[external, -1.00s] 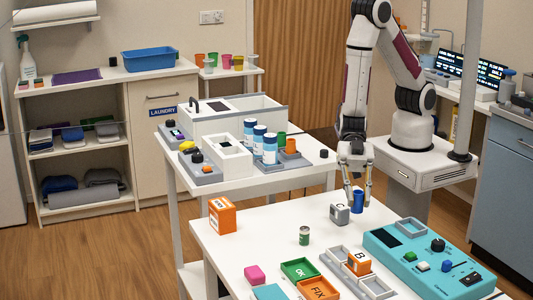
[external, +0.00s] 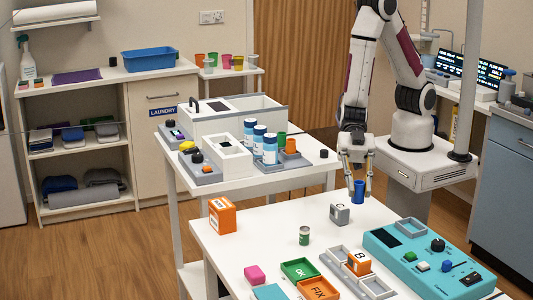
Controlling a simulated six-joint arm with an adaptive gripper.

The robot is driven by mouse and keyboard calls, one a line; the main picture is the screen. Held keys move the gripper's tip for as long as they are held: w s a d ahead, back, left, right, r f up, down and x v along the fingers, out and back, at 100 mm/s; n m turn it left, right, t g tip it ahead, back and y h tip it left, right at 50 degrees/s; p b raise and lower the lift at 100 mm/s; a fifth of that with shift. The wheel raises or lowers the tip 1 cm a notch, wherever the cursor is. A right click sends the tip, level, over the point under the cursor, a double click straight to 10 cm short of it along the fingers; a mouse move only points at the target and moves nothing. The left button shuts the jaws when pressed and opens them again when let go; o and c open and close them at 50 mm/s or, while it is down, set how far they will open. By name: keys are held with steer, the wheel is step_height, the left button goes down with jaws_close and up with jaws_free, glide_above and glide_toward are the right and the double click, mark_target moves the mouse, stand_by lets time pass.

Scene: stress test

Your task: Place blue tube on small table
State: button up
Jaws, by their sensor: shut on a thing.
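The blue tube (external: 358,192) is upright between the fingertips of my gripper (external: 357,194), at the back right part of the front white table (external: 270,230). My gripper points down and is shut on the tube. I cannot tell for sure whether the tube's base touches the tabletop. A small table (external: 248,72) with several coloured cups stands by the back wall, far to the left of my gripper. Another white table (external: 215,186) stands between them. The frames do not show which table the task means.
A teal control box (external: 425,262) is at front right. An orange box (external: 222,215), a small green can (external: 304,236) and labelled trays (external: 300,269) are on the front table. Blue-white bottles (external: 259,139) stand on the middle table.

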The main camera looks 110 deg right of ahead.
steer(key=shift+f, duration=0.1)
stand_by(0.3)
steer(key=shift+w+d+f, duration=0.2)
steer(key=shift+w+d, duration=0.05)
steer(key=w+d+r+m+t+h, duration=0.2)
steer(key=w+d+r+m+h, duration=0.1)
steer(key=d, duration=0.7)
steer(key=w+d+r+m+t+h, duration=0.2)
steer(key=w+d+m+h, duration=0.3)
steer(key=d, duration=0.5)
steer(key=w+d+r+m+t+h, duration=0.3)
steer(key=w+d, duration=0.4)
steer(key=d, duration=0.3)
steer(key=shift+w+r+m+h, duration=0.4)
steer(key=shift+r+m+h, duration=0.1)
steer(key=shift+r+m, duration=0.25)
steer(key=shift+f, duration=0.1)
